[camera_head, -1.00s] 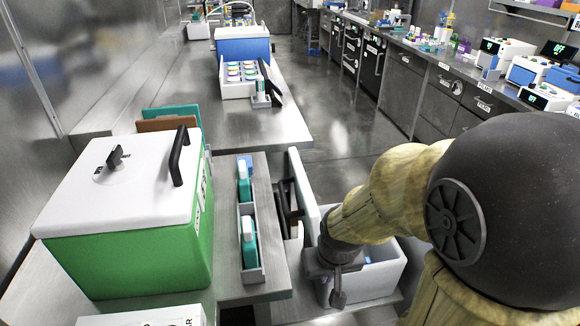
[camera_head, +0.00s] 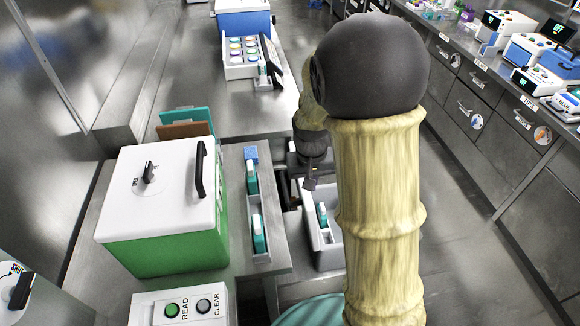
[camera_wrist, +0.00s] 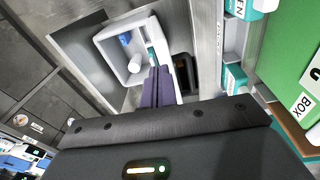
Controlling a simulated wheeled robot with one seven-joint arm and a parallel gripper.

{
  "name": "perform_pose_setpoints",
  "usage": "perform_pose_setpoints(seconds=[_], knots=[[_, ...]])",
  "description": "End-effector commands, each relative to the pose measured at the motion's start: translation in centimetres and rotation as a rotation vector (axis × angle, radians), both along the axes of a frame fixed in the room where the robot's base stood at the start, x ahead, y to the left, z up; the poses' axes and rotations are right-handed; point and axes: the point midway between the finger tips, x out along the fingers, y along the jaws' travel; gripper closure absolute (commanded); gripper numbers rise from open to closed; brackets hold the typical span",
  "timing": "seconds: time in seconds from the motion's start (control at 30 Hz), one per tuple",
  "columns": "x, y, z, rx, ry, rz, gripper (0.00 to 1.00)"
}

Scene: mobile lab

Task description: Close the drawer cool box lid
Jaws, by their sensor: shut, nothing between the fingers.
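The white drawer cool box (camera_head: 331,259) stands low in the pulled-out drawer, right of the narrow counter. It is open, with a teal-labelled item (camera_head: 322,214) inside; my arm hides its right part. A pale upright panel, seemingly its raised lid (camera_head: 297,226), stands along its left side. In the wrist view the open box (camera_wrist: 108,45) shows a blue item and a white item inside. My gripper (camera_head: 310,184) is shut and empty near the box's far end. In the wrist view its dark purple fingers (camera_wrist: 158,82) overlap the lid side; contact cannot be told.
A green cool box (camera_head: 170,252) with a closed white lid stands on the left counter. A rack (camera_head: 258,258) with teal-labelled items lies between it and the drawer. A READ/CLEAR button box (camera_head: 180,292) is in front. Open floor (camera_head: 455,225) lies to the right.

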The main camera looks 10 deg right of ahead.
Motion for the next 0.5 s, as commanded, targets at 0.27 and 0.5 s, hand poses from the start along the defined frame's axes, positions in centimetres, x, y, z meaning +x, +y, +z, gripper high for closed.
perform_pose_setpoints(seconds=[0.27, 0.5], knots=[[7.4, 1.7, -2.4, -0.13, 0.075, -0.008, 1.0], [12.6, 4.5, -5.0, -0.283, 0.098, 0.019, 1.0]])
